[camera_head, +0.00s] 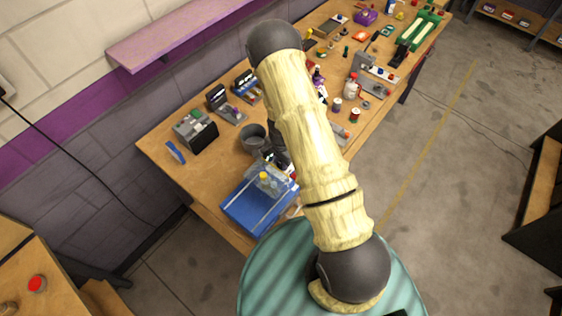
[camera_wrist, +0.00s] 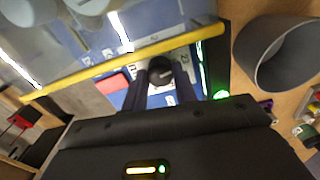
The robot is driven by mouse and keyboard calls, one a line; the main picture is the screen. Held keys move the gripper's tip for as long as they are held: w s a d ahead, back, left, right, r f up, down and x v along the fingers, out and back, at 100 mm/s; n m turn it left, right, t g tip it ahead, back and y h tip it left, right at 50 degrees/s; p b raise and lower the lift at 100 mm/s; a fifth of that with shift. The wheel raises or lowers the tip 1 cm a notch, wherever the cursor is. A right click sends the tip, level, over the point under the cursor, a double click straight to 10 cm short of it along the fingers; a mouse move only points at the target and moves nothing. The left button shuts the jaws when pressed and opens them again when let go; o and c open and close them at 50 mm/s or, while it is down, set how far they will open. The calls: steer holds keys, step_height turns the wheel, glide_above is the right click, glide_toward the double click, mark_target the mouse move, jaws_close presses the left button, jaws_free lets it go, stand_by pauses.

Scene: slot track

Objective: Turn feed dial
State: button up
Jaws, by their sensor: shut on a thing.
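A blue machine box (camera_head: 242,207) with a clear cover sits at the near end of the workbench. In the wrist view its blue panel (camera_wrist: 185,50) carries white labels, and a dark round dial (camera_wrist: 161,70) stands on it. My gripper (camera_wrist: 161,88) has its two dark fingers on either side of the dial, shut on it. In the head view my gripper (camera_head: 279,160) is at the box's back right edge; its fingertips and the dial are hard to make out there. A yellow bar (camera_wrist: 120,64) crosses the wrist view just beyond the fingers.
A grey cup (camera_head: 253,138) stands close beside my gripper; it also shows in the wrist view (camera_wrist: 257,62). A grey device (camera_head: 194,128), a blue brush-like item (camera_head: 175,152) and many small objects crowd the bench (camera_head: 160,138). A purple-edged shelf (camera_head: 180,35) hangs on the wall.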

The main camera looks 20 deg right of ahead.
mark_target(281, 163)
steer(key=shift+m, duration=0.8)
steer(key=o, duration=1)
steer(key=shift+r, duration=0.15)
step_height(281, 163, up, 17)
steer(key=shift+r+b, duration=0.1)
steer(key=shift+b, duration=1.15)
steer(key=shift+a, duration=0.1)
